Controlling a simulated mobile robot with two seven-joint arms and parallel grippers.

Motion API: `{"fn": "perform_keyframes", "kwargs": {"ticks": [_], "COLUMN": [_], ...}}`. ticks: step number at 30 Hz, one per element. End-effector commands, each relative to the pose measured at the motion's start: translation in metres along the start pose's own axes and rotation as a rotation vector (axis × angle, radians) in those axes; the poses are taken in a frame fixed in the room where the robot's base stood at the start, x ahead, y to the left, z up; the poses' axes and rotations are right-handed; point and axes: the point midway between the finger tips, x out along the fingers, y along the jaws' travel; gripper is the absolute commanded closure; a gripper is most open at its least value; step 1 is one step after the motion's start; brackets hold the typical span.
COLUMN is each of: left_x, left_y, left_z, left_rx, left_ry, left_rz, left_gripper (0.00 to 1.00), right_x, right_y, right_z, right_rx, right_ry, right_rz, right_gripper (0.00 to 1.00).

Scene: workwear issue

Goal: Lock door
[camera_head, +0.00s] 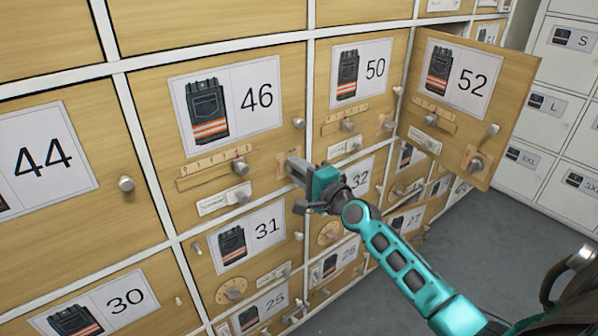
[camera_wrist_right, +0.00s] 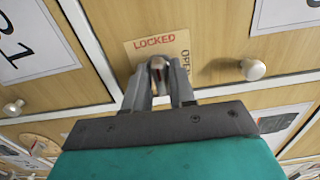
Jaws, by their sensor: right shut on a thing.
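The locker door 46 (camera_head: 256,95) is shut in the head view, its wooden front flush with the frame. At its lower right corner is a small lock plate (camera_wrist_right: 165,45), marked LOCKED and OPEN in the wrist view. My right gripper (camera_head: 296,170) is at this plate. In the wrist view its two fingers (camera_wrist_right: 158,72) are shut on the lock knob (camera_wrist_right: 157,64), which they partly hide. I cannot tell which mark the knob points to. My left gripper is not in view.
Door 52 (camera_head: 510,100) stands swung open at the right. Door 46 also has a round knob (camera_head: 298,123) and a slider strip (camera_head: 205,172). Doors 50 (camera_head: 385,45) and 31 (camera_head: 285,215) are close by. Grey floor (camera_head: 470,235) is clear at the lower right.

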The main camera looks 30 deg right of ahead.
Motion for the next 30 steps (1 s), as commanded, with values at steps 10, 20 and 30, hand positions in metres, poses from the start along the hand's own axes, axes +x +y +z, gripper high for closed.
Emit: {"fn": "perform_keyframes", "kwargs": {"ticks": [10, 20, 30], "left_x": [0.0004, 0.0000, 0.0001], "left_y": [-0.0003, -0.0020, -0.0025], "left_z": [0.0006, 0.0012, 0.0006], "left_rx": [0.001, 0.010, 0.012], "left_ry": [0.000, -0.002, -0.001], "left_rz": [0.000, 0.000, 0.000], "left_gripper": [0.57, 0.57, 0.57], "right_x": [-0.0001, 0.0000, -0.0004], "right_y": [-0.0001, -0.0001, 0.0000], "right_z": [-0.0002, -0.0002, -0.0001], "right_rx": [-0.037, -0.036, -0.035], "right_ry": [0.001, 0.000, 0.000], "right_rz": [-0.001, 0.000, 0.000], "right_gripper": [1.00, 0.69, 0.58]}}
